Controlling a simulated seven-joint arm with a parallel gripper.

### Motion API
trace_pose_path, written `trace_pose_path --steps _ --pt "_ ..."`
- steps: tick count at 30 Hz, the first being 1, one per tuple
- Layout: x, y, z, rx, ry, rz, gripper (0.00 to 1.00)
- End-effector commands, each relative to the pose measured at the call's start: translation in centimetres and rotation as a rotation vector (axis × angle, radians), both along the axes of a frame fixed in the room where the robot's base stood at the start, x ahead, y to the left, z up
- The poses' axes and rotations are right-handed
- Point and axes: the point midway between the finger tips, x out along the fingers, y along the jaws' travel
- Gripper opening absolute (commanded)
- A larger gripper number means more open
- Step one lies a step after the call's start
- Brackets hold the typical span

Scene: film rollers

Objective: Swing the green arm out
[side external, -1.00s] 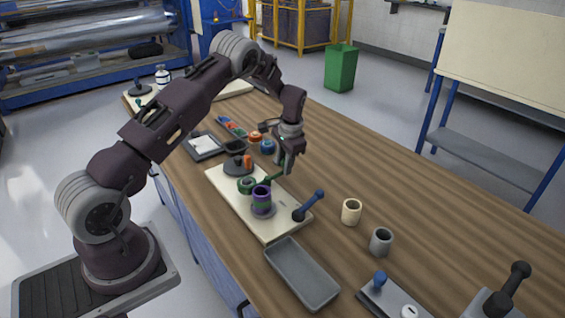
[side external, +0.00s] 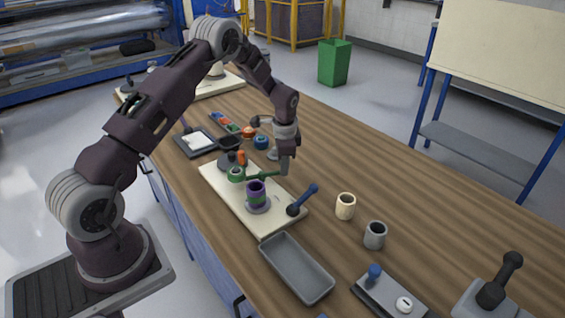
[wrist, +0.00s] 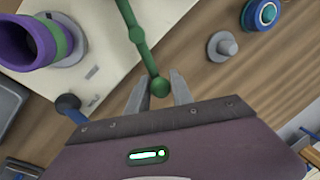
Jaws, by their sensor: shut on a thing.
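The green arm (side external: 265,175) is a thin bar over the cream baseboard (side external: 222,186). A green roller (side external: 236,175) is at its left end in the side view. My gripper (side external: 284,170) is shut on its right end. In the wrist view the green arm (wrist: 131,30) runs down to a ball between my gripper's two fingers (wrist: 158,88). The purple roller with a green band (side external: 256,194) stands upright on the board, with a gap to the green roller. In the wrist view the purple roller (wrist: 25,42) is at upper left.
A blue-handled lever (side external: 303,200) is at the board's right end. A grey tray (side external: 296,268), a cream cup (side external: 345,206) and a grey cup (side external: 374,235) stand nearby. A blue roller (side external: 261,142) lies behind. The wood on the right is mostly clear.

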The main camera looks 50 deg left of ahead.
Motion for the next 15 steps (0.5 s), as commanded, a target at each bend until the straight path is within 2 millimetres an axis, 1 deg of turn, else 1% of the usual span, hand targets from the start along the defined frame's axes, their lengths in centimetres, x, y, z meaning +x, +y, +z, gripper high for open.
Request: trace_pose_path --steps 1,15 --pt "-0.11 0.31 0.08 0.007 0.0 -0.014 0.0" --pt "-0.28 -0.04 0.1 0.007 0.0 -0.077 0.0"
